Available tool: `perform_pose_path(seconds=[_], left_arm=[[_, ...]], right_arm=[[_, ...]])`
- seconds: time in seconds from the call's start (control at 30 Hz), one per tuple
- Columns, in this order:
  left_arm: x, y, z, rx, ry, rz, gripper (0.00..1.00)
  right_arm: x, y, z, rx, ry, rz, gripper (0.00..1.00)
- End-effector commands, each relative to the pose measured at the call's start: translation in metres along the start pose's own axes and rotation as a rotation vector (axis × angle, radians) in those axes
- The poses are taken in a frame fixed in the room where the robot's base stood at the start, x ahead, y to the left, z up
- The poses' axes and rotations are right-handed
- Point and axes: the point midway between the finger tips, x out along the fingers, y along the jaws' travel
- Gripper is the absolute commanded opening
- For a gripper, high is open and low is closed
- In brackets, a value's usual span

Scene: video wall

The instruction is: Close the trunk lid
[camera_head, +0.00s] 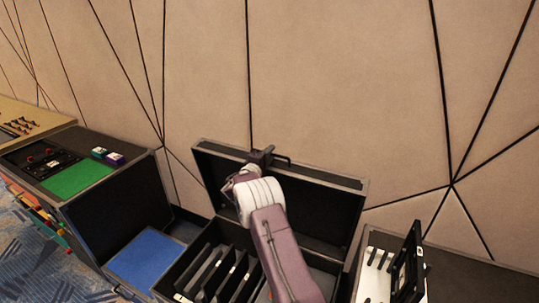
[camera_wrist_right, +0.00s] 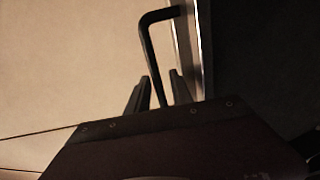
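The black trunk (camera_head: 185,262) stands at the bottom centre of the head view. Its lid (camera_head: 330,212) is raised, dark inside with a grey rim, leaning back near the wall. A black handle (camera_head: 280,159) is at the lid's top edge; it also shows in the wrist view (camera_wrist_right: 147,45) as a bent bar. My right gripper (camera_head: 262,155) is at this handle, its arm reaching over the trunk. In the wrist view its two fingers (camera_wrist_right: 158,92) stand apart with the bar between them; contact is not clear. My left gripper is not in view.
Several dark dividers (camera_head: 222,272) stand inside the trunk. A dark case with a green panel (camera_head: 77,178) and a blue panel (camera_head: 146,257) are at left. A white-topped case with a black upright frame (camera_head: 408,264) is close at right. The panelled wall (camera_head: 340,90) is behind.

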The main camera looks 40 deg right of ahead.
Motion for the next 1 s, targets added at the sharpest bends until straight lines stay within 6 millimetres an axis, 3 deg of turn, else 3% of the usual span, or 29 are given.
perform_pose_path(seconds=[0.03, 0.07, 0.1, 1.0], left_arm=[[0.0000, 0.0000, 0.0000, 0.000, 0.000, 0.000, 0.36], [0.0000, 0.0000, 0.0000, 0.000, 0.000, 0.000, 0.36], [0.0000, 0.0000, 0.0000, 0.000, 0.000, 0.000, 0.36], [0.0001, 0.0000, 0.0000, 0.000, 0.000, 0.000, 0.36]], right_arm=[[-0.0001, 0.0001, 0.0000, 0.000, 0.000, 0.000, 0.10], [-0.0002, 0.0001, -0.0001, 0.000, 0.000, 0.000, 0.02], [-0.0002, 0.0001, 0.0000, 0.000, 0.000, 0.000, 0.00], [-0.0005, -0.0007, 0.0000, 0.000, 0.000, -0.002, 0.00]])
